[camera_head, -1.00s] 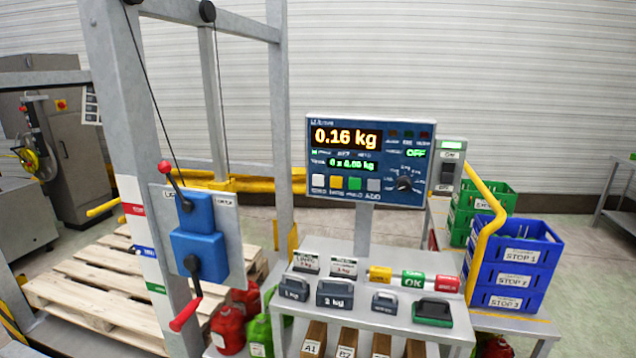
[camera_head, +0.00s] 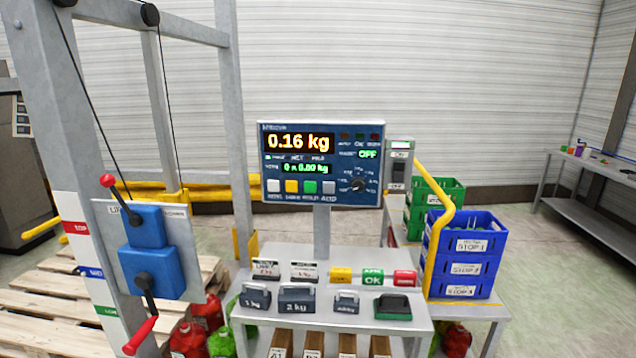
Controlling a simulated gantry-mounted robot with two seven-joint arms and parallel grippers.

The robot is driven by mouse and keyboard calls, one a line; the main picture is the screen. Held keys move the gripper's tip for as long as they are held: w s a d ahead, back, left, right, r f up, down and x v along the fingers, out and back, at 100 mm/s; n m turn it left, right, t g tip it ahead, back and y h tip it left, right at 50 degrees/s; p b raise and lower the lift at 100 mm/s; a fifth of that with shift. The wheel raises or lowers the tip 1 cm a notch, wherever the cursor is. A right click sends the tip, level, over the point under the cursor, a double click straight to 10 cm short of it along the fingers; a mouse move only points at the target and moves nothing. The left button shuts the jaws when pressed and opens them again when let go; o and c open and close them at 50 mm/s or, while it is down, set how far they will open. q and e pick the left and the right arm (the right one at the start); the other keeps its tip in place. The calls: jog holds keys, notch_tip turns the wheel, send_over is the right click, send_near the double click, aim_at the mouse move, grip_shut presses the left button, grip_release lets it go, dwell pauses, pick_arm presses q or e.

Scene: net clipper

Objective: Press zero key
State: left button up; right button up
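The blue scale console (camera_head: 322,164) stands on a post above the grey shelf table, near the middle of the head view. Its display (camera_head: 298,142) reads 0.16 kg in orange, with a smaller green line below. A row of keys sits under the display: a white key (camera_head: 273,186) labelled ZERO, as far as the small print shows, then a yellow key (camera_head: 291,186), a green key (camera_head: 310,187) and a grey key (camera_head: 328,187). A round knob (camera_head: 359,184) is to their right. Neither of my grippers is in view.
Several weights (camera_head: 297,298) and an OK block (camera_head: 373,279) sit on the shelf table (camera_head: 330,317) below the console. Blue crates (camera_head: 464,268) stand at right. A blue lever box (camera_head: 150,262) with red-tipped handles is on the left post. The space before the console looks clear.

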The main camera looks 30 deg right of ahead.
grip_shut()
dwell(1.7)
